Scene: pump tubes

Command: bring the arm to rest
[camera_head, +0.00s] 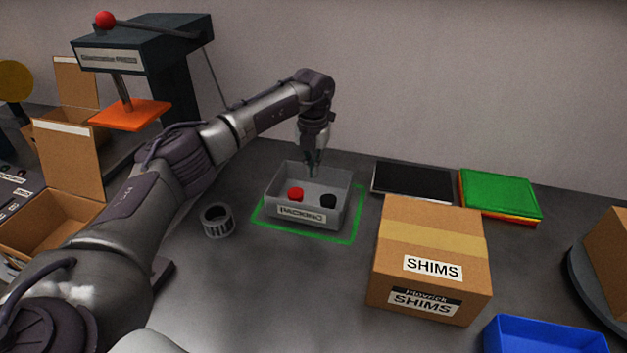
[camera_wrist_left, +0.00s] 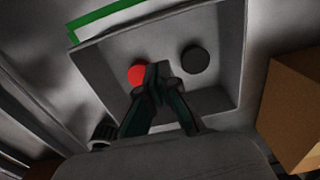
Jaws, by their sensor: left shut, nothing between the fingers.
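My left arm (camera_head: 180,160) reaches in from the left, and its gripper (camera_head: 312,172) points down over the grey packing bin (camera_head: 346,212). The gripper is shut and empty, with its fingertips at about the height of the bin's back rim. In the left wrist view the shut fingers (camera_wrist_left: 159,72) show over the bin (camera_wrist_left: 222,30). A red round piece (camera_head: 295,194) and a black round piece (camera_head: 328,200) lie inside the bin. In the left wrist view the red piece (camera_wrist_left: 137,74) is beside the fingertips and the black piece (camera_wrist_left: 195,60) is apart from them. My right gripper is not in view.
A green outline (camera_head: 262,224) surrounds the bin. A ribbed grey cup (camera_head: 217,222) stands to its left, a SHIMS carton (camera_head: 430,260) to its right. A press (camera_head: 150,60) stands at the back left. A dark tray (camera_head: 413,181) and green tray (camera_head: 500,193) lie behind the carton.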

